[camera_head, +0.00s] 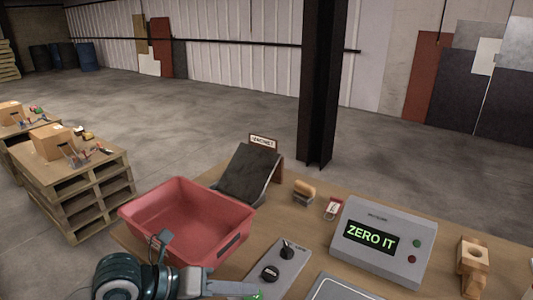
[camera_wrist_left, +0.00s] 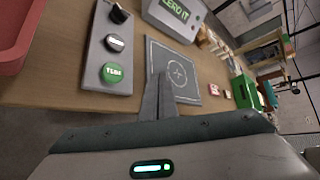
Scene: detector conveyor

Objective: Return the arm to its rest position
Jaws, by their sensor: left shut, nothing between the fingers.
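My left arm comes in at the bottom left of the head view. Its gripper (camera_head: 250,288) is low in the picture, over the near part of the table beside the grey control panel (camera_head: 279,268). In the left wrist view the two fingers (camera_wrist_left: 166,82) are together with nothing between them. They point toward the dark square plate (camera_wrist_left: 187,84), with its circle and cross mark, and hide part of its near left side. My right gripper is in neither view.
A red bin (camera_head: 135,216) stands close to my left arm. A grey display box (camera_head: 405,225) reads "ZERO IT". A wooden block (camera_head: 473,262), a brush (camera_head: 304,193) and a dark sloped stand (camera_head: 245,172) are also on the table. A green box (camera_wrist_left: 243,93) shows at right.

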